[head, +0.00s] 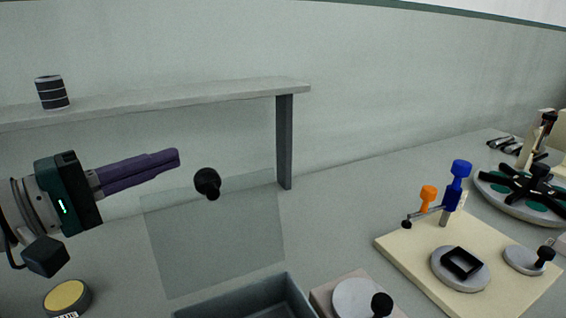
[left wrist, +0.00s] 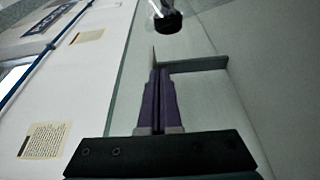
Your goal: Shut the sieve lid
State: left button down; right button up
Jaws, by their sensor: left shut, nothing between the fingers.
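The sieve lid looks like a clear, see-through panel (head: 215,245) that stands raised behind a grey open box (head: 245,300). A black round knob (head: 207,183) sits at its upper part. The box is cut off by the bottom edge of the head view. My left gripper (head: 178,158) is shut and empty, with its purple fingers pointing right, to the left of the knob in the picture. The left wrist view shows the shut fingers (left wrist: 158,75) and a black knob-like piece (left wrist: 168,22) beyond them. My right gripper is not in view.
A shelf (head: 200,98) on a dark post (head: 284,140) stands behind, with a dark striped cylinder (head: 52,92) on it. A cream board (head: 470,250) with blue and orange knobs is at right. A yellow-topped round tin (head: 66,297) lies lower left.

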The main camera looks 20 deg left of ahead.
aim_at(216, 223)
pick_arm(q)
jog(key=shift+w+d+p, duration=0.15)
jog(key=shift+d+p, duration=0.8)
jog(key=shift+d, duration=1.1)
jog(key=shift+d+r, duration=0.1)
